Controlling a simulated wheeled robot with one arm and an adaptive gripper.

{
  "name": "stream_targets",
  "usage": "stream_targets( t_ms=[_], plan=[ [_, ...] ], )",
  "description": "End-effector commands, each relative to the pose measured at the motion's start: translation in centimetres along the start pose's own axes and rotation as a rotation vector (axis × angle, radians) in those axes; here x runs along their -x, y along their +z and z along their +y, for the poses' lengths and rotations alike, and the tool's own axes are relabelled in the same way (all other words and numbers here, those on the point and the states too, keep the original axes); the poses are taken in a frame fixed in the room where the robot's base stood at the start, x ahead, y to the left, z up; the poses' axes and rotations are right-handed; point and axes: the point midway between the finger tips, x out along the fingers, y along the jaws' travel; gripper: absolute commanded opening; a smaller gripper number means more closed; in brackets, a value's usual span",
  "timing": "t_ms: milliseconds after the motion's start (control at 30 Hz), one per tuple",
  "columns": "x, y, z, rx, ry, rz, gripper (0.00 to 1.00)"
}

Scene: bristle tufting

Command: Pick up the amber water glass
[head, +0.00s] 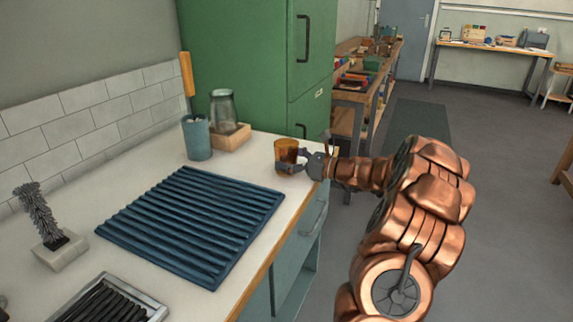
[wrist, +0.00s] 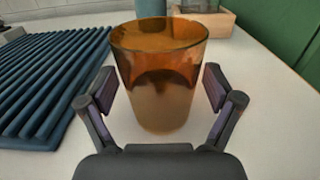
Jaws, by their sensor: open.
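The amber water glass (head: 286,154) stands upright at the far right end of the white counter, beside the blue ribbed mat. In the wrist view the glass (wrist: 160,75) is see-through amber, with its rim up, in the middle of the picture. My gripper (head: 296,161) reaches it from the right in the head view. In the wrist view my gripper (wrist: 158,92) is open, with one finger on each side of the glass. A small gap shows on both sides. The glass's far side is partly visible through its wall.
The blue ribbed mat (head: 195,222) lies left of the glass. A green cabinet (head: 255,60) stands behind. The counter edge is close on the right.

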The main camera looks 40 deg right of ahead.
Motion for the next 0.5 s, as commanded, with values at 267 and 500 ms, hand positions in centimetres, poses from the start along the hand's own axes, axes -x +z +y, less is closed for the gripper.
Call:
stream_targets(
  t_ms=[267, 500],
  plan=[
    [-0.23, 0.03, -0.14, 0.0, -0.003, 0.0, 0.9],
    [-0.22, 0.02, -0.13, 0.0, -0.003, 0.0, 0.68]
  ],
)
